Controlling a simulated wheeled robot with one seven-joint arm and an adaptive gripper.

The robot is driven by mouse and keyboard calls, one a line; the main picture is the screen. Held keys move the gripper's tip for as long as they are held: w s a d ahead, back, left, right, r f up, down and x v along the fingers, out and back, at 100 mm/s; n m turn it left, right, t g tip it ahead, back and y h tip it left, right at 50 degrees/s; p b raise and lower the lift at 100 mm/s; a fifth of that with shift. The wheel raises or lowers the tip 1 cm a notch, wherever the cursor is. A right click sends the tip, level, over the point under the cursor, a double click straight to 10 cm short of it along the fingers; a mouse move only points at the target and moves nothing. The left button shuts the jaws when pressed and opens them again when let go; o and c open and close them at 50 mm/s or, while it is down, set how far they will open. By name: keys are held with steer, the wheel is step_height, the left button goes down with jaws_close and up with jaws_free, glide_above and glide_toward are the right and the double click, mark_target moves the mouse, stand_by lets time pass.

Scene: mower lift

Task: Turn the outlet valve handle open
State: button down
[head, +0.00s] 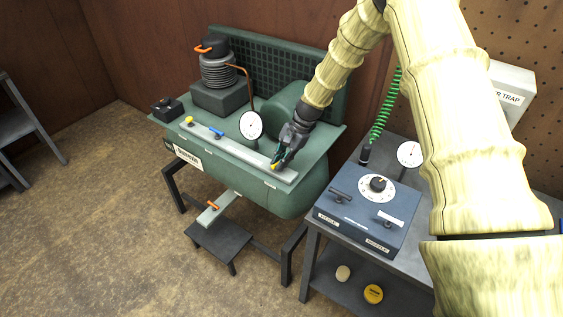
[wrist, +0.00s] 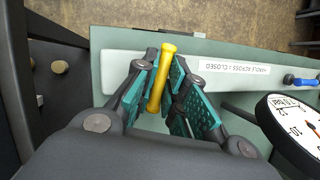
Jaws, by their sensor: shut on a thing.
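A yellow valve handle (wrist: 163,72) stands out between the teal finger pads in the wrist view. It lies across the pale strip (wrist: 120,65) on the green compressor. The strip's label (wrist: 237,70) is upside down and seems to read "handle across = closed". My gripper (wrist: 160,90) is shut on the yellow handle, with a pad on each side. In the head view my gripper (head: 277,162) is at the right end of the strip (head: 225,148), and only a small yellow bit of the handle shows there. Part of the handle is hidden by the fingers.
A white gauge (head: 251,125) stands close to my gripper; it also shows in the wrist view (wrist: 296,130). A blue handle (head: 216,133) and a yellow knob (head: 190,120) sit further left. A blue control box (head: 365,222) stands on the bench at right.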

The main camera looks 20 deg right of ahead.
steer(key=shift+w+r+n+g+b, duration=0.15)
steer(key=shift+n+g+b, duration=0.1)
steer(key=shift+n, duration=0.3)
steer(key=shift+w+f+n+g+b, duration=0.1)
steer(key=shift+n+g, duration=0.15)
steer(key=shift+n, duration=0.3)
steer(key=shift+r, duration=0.1)
steer(key=c, duration=1.5)
jaws_free()
steer(key=shift+a, duration=0.1)
steer(key=shift+s, duration=0.1)
steer(key=v, duration=1.2)
